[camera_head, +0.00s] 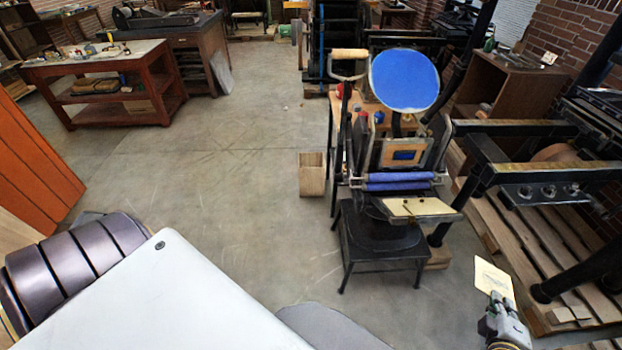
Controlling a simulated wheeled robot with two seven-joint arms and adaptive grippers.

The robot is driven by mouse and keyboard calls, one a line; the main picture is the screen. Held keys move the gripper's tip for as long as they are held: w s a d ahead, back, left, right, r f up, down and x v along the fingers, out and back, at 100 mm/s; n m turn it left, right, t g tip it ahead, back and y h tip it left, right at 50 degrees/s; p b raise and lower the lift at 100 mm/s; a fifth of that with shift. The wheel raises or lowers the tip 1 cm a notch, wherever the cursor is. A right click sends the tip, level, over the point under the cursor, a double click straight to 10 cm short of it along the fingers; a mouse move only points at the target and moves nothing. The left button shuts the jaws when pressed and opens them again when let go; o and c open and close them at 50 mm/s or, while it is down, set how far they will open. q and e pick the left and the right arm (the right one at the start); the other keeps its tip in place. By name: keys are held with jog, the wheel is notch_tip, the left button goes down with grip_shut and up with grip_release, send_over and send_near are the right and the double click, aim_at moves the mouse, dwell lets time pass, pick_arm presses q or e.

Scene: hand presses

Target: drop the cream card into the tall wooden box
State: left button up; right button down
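The cream card (493,281) is at the lower right, tilted, with faint printing on its face. My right gripper (500,308) is at the card's lower edge and appears shut on it, holding it above the floor. The tall wooden box (312,180) stands upright on the floor in the middle, just left of the press. Its open top faces up, and the inside bottom is hidden. The card and gripper are well to the right and nearer to me than the box. My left gripper is not in view.
A hand press (395,182) with a blue disc (404,79) stands on a black stand (382,250) between card and box. Larger black press frames (540,170) and wooden pallets (545,255) fill the right. The floor left of the box is clear.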

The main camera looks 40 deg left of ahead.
dwell(0.3)
jog(key=shift+s+f, duration=0.25)
jog(key=shift+f, duration=0.65)
jog(key=shift+s+f, duration=0.2)
jog(key=shift+f, duration=0.75)
jog(key=shift+s+f, duration=0.25)
jog(key=shift+f, duration=0.65)
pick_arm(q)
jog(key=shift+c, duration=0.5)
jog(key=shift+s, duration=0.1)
pick_arm(e)
jog(key=shift+s, duration=0.15)
